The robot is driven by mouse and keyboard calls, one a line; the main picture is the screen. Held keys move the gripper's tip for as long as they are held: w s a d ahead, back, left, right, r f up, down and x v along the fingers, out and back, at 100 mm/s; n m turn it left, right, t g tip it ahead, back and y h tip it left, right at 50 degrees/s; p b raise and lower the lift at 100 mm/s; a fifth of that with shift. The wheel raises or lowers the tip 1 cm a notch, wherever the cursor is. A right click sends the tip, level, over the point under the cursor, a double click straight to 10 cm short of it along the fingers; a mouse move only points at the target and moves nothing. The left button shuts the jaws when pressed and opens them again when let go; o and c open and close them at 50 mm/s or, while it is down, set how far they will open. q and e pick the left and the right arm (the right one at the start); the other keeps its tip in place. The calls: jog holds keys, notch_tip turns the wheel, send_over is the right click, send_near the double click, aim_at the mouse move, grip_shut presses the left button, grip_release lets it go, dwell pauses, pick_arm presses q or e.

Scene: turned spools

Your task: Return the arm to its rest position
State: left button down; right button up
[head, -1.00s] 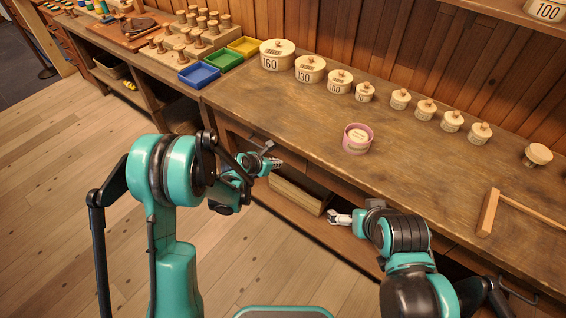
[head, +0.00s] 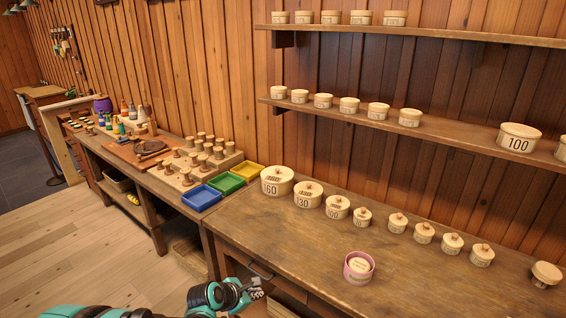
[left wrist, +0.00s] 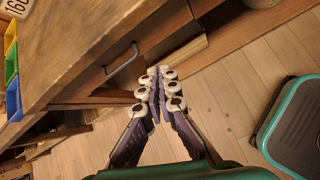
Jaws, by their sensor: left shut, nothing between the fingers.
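My left gripper (head: 254,289) is low in the head view, in front of the workbench's front edge and below its top. In the left wrist view its fingers (left wrist: 158,88) are together and empty, with the bench front and a drawer handle beyond them. My left arm (head: 110,313) comes in along the bottom left of the head view. My right gripper is outside both current views.
The workbench top (head: 300,235) holds a row of lidded round boxes (head: 277,181) and a pink round container (head: 358,267). Blue (head: 201,197), green and yellow trays stand left of the boxes. The wall shelves (head: 400,123) hold more boxes. Open floor (head: 80,250) lies at the left.

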pick_arm(q)
jog(key=s+a+r+m+y, duration=0.1)
jog(key=s+a+r+m, duration=0.2)
jog(key=s+m, duration=0.4)
jog(key=s+a+r+m+y, duration=0.2)
jog(key=s+a+r+m, duration=0.1)
jog(key=s+m, duration=0.5)
jog(key=s+a+r+m+y, duration=0.1)
jog(key=s+a+r+m, duration=0.2)
jog(key=s+m, duration=0.4)
jog(key=shift+s+a+r+m+y, duration=0.15)
jog(key=shift+s+r+m+y, duration=0.2)
jog(key=shift+r+m, duration=0.7)
jog(key=shift+f, duration=0.15)
